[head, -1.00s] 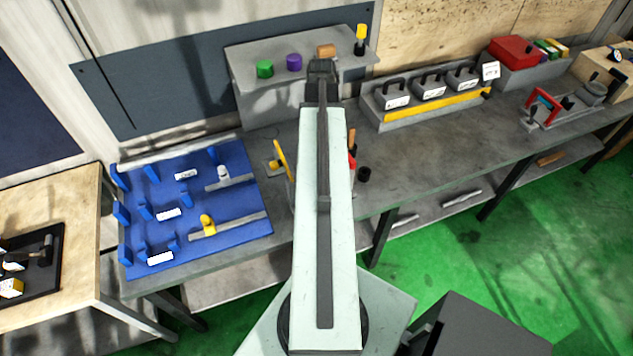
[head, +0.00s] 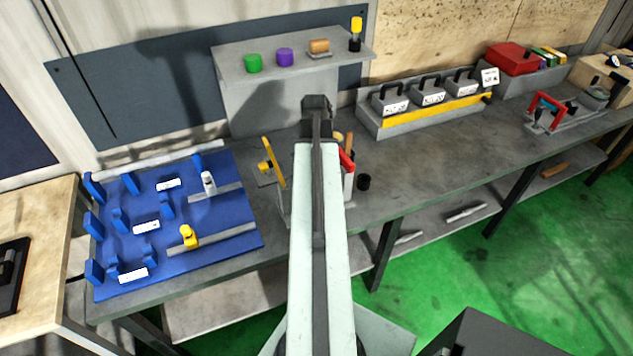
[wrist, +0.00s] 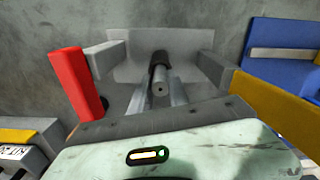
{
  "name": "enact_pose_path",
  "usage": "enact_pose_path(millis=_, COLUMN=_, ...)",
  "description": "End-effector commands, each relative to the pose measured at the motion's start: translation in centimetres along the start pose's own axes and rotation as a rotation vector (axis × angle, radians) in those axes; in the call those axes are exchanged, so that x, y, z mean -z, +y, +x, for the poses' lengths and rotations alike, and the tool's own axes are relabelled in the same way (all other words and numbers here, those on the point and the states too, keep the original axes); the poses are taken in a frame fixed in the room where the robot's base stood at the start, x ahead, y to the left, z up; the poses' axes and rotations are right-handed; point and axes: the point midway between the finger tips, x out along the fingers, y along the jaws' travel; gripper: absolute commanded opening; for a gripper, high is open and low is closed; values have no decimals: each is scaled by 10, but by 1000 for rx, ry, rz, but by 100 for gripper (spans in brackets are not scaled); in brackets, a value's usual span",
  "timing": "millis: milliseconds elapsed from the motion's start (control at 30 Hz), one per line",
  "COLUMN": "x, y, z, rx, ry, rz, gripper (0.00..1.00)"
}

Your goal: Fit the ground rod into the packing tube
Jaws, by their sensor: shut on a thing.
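In the wrist view a grey cylinder, seemingly the ground rod (wrist: 161,80), shows nearly end-on, with a small hole in its near end face and a darker section behind. My gripper (wrist: 159,95) is shut on it, with a pale bar on either side. Beyond them is a grey fixture with a plate (wrist: 188,40) and a block (wrist: 104,58) to each side. I cannot tell whether the rod touches the fixture. In the head view my arm hides the gripper tips and the rod. I cannot pick out the packing tube with certainty.
A red upright part (wrist: 76,85) stands left of the fixture and a yellow plate (wrist: 275,105) right in the wrist view. In the head view a blue rack (head: 225,225) lies left, a shelf (head: 232,62) behind, and a black cup (head: 363,182) right.

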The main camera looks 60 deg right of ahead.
Motion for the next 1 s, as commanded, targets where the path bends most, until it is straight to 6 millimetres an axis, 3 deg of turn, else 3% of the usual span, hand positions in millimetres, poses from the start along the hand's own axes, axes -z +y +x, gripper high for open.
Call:
enact_pose_path(millis=33, x=0, y=0, z=19, rx=0, ry=0, rz=0, gripper=0)
enact_pose_path(millis=133, x=0, y=0, z=34, rx=0, ry=0, rz=0, gripper=0)
enact_pose_path(millis=533, x=0, y=1, z=35, rx=0, ry=0, rz=1, gripper=0)
enact_pose_path(millis=567, x=0, y=1, z=34, rx=0, ry=0, rz=1, gripper=27)
enact_pose_path(millis=600, x=0, y=1, z=33, rx=0, ry=0, rz=1, gripper=38)
enact_pose_path(millis=633, x=0, y=1, z=33, rx=0, ry=0, rz=2, gripper=43)
enact_pose_path(millis=1000, x=-1, y=1, z=30, rx=0, ry=0, rz=2, gripper=43)
